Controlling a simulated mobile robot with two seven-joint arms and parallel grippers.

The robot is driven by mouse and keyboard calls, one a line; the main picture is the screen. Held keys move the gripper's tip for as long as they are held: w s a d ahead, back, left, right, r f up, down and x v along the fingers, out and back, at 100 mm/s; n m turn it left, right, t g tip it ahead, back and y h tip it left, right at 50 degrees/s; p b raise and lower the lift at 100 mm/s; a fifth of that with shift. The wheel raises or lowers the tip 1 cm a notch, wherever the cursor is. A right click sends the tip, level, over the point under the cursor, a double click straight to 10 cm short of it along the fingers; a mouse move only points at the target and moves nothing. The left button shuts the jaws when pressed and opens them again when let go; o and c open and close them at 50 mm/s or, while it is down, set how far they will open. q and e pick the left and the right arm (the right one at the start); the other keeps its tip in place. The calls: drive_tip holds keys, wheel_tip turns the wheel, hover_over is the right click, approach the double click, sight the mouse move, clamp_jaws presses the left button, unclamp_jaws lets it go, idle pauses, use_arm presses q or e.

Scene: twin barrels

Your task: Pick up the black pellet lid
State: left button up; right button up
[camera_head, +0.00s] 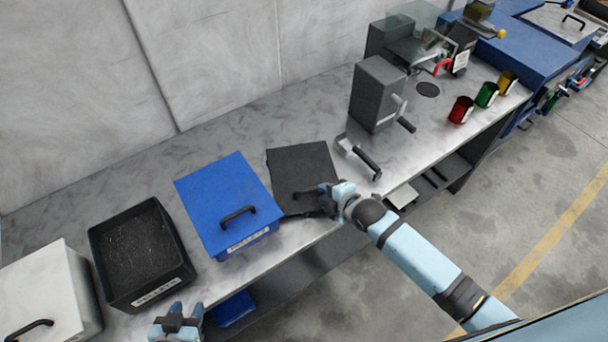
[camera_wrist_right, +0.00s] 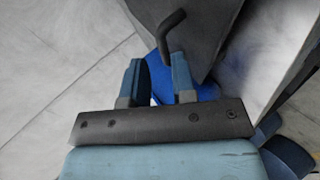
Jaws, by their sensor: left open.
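The black pellet lid (camera_head: 298,163) lies flat on the workbench, right of the blue box, with a dark bar handle near its front edge. My right gripper (camera_head: 326,197) is at the right end of that handle. In the right wrist view its two fingers (camera_wrist_right: 158,78) stand apart, and the black lid (camera_wrist_right: 205,22) is just beyond them. The end of the handle (camera_wrist_right: 170,35) reaches the fingertips, close to the right finger; whether it touches is unclear. My left gripper (camera_head: 178,318) is open and empty at the bottom, in front of the open black bin.
The open black bin (camera_head: 183,276) holds dark pellets. A blue lidded box (camera_head: 222,190) stands right of it, a white lidded box (camera_head: 45,290) left. A loose crank handle (camera_head: 360,160) and a grey machine (camera_head: 372,95) are to the right. Red, green and yellow cups (camera_head: 461,109) stand further right.

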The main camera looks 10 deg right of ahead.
sight(314, 189)
drive_tip(key=x, duration=0.3)
drive_tip(key=p+x, duration=0.1)
drive_tip(key=shift+w+a+f, duration=0.2)
drive_tip(key=shift+a+f, duration=0.05)
drive_tip(key=shift+a, duration=0.15)
clamp_jaws()
drive_tip(key=shift+r, duration=0.1)
